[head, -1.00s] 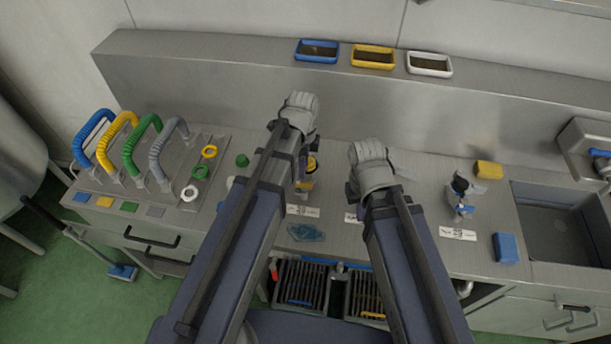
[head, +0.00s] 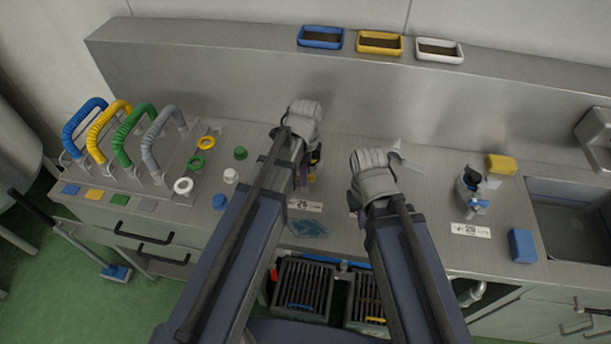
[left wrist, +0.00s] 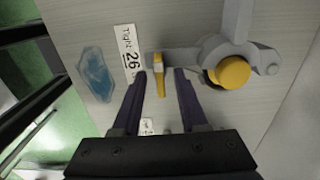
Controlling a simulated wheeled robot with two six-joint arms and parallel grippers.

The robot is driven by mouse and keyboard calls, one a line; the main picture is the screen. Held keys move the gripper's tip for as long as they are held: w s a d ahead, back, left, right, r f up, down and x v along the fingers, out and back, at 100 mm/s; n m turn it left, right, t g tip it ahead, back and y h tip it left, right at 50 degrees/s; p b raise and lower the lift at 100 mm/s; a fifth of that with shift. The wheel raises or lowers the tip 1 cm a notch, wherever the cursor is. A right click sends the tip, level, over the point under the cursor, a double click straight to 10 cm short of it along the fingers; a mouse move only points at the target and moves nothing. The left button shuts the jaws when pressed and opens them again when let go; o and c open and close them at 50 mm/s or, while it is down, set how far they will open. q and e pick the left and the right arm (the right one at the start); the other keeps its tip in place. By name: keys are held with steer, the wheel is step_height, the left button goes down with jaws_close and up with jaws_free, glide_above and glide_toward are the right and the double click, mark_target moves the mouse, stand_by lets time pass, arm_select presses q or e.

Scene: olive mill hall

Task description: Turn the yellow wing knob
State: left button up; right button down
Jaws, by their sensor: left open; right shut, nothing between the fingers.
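The yellow wing knob (left wrist: 160,74) shows in the left wrist view as a narrow upright yellow wing on the end of a grey valve arm. A round yellow cap (left wrist: 230,72) sits on the valve's grey body to its right. My left gripper (left wrist: 160,74) is open, with one purple finger on each side of the wing and a visible gap on both sides. In the head view my left gripper (head: 313,165) mostly hides this valve. My right gripper (head: 372,180) is shut and empty, over the counter to the right.
A label marked "Tight 26" (left wrist: 130,50) and a blue patch (left wrist: 95,74) lie left of the wing. A second valve (head: 471,190), a yellow block (head: 501,164), a blue block (head: 522,245) and a sink (head: 575,230) stand right. Coloured hoop handles (head: 120,130) stand left.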

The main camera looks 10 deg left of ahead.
arm_select(q)
steer(key=shift+c, duration=0.2)
jaws_close()
stand_by(0.4)
